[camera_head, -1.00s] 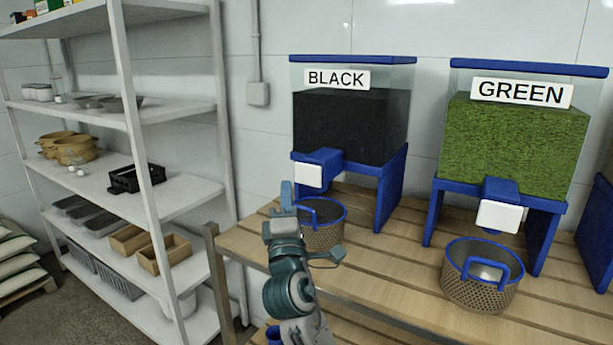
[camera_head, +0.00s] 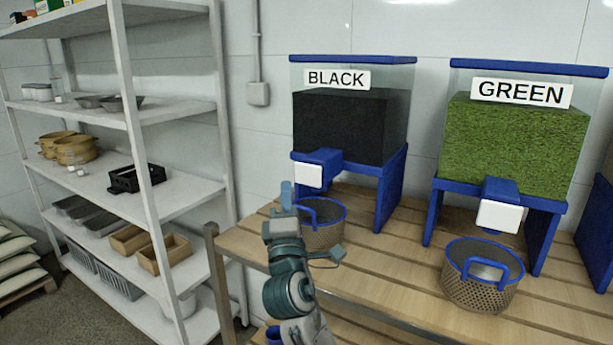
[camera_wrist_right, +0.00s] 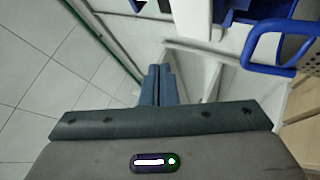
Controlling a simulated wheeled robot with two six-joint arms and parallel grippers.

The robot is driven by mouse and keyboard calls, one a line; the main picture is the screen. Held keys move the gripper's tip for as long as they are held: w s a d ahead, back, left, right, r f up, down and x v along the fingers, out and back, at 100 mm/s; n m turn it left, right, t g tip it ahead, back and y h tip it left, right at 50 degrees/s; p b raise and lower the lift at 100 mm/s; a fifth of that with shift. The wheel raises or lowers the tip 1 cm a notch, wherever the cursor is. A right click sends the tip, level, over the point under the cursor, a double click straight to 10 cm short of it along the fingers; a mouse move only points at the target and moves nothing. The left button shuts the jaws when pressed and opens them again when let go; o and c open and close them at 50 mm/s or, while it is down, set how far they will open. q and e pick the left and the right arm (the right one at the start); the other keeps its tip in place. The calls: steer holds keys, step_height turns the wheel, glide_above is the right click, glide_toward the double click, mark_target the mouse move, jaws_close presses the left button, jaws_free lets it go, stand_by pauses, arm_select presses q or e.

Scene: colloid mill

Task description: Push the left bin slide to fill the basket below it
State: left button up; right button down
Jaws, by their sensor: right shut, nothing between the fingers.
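The left bin (camera_head: 350,125), labelled BLACK, is full of black material behind clear walls on a blue stand. Its slide (camera_head: 308,174) has a white front plate on a blue spout. The basket (camera_head: 323,235), woven with a blue rim and handle, stands on the table below the spout, partly hidden by my right arm. My right gripper (camera_head: 286,195) is shut and empty, pointing up just below and left of the white plate, with a small gap between. In the right wrist view its closed fingers (camera_wrist_right: 158,84) show, with the basket's blue handle (camera_wrist_right: 250,50) at right. My left gripper is out of view.
A second bin (camera_head: 515,145), labelled GREEN, stands to the right with its own basket (camera_head: 482,290) below. The slatted wooden table (camera_head: 385,265) is bare between the baskets. A white shelving rack (camera_head: 130,120) stands to the left.

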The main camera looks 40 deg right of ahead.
stand_by(0.6)
steer(key=a+m+y+p, duration=0.1)
steer(key=m, duration=0.3)
steer(key=s+a+m+y+p, duration=0.1)
steer(key=m+y+p, duration=0.1)
steer(key=m, duration=0.2)
steer(key=a+m+y+p, duration=0.1)
steer(key=m, duration=0.3)
steer(key=shift+s+a+r+g+p, duration=0.1)
steer(key=shift+s+a+g+p, duration=0.2)
steer(key=shift+g+p, duration=0.1)
steer(key=shift+d, duration=0.15)
steer(key=b, duration=0.2)
glide_toward(298, 170)
steer(key=w+r, duration=0.2)
steer(key=w, duration=0.1)
steer(key=shift+w+d+f, duration=0.2)
steer(key=shift+w+d, duration=0.3)
steer(key=shift+d, duration=0.15)
steer(key=shift+d, duration=0.1)
stand_by(0.9)
steer(key=shift+w+d, duration=0.15)
steer(key=shift+d, duration=0.15)
